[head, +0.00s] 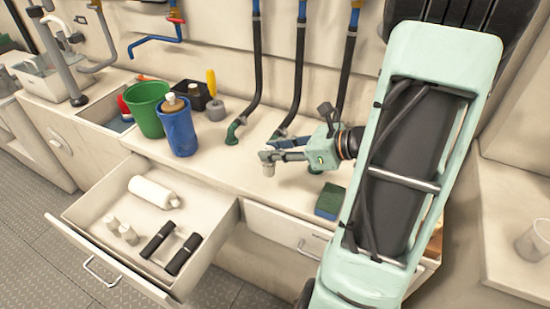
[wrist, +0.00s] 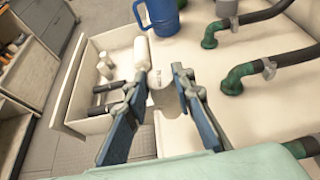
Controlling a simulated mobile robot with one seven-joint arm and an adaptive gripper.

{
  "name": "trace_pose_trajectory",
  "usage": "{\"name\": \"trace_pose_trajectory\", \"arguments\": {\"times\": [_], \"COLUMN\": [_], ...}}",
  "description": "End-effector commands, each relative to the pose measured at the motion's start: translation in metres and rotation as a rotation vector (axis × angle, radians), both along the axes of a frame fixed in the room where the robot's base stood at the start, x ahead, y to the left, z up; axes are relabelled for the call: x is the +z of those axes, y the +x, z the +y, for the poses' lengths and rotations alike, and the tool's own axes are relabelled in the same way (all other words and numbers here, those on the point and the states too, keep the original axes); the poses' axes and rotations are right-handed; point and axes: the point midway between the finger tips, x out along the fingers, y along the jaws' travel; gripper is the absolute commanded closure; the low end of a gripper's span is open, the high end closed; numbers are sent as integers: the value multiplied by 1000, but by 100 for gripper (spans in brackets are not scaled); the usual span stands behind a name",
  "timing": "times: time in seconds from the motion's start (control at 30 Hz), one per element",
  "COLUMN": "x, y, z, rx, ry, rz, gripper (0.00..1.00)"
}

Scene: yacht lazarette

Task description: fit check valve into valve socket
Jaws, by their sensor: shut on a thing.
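My gripper (head: 268,155) is above the white counter, its fingers pointing left in the head view. It is shut on a small pale grey cylindrical piece (head: 268,169), which looks like the check valve and hangs below the fingertips. In the wrist view the fingers (wrist: 160,78) stand either side of this whitish piece (wrist: 163,97), which blends with the counter. I cannot tell for sure which thing is the valve socket. Green elbow fittings on black hoses stand on the counter, one left of my gripper (head: 234,130) and one behind it (head: 279,131).
An open drawer (head: 82,235) holds a white bottle (head: 153,192), two black cylinders and small pale pieces. A green bucket (head: 147,108), a blue jug (head: 178,131) and a black box (head: 194,92) stand at the back left. A green-blue sponge (head: 329,201) lies near the front edge.

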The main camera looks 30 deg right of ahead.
Motion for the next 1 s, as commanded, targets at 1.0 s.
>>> {"name": "trace_pose_trajectory", "arguments": {"times": [1.0], "x": [-67], "y": [4], "z": [-26], "rx": [1], "ry": [-1], "rz": [-2], "gripper": [100]}}
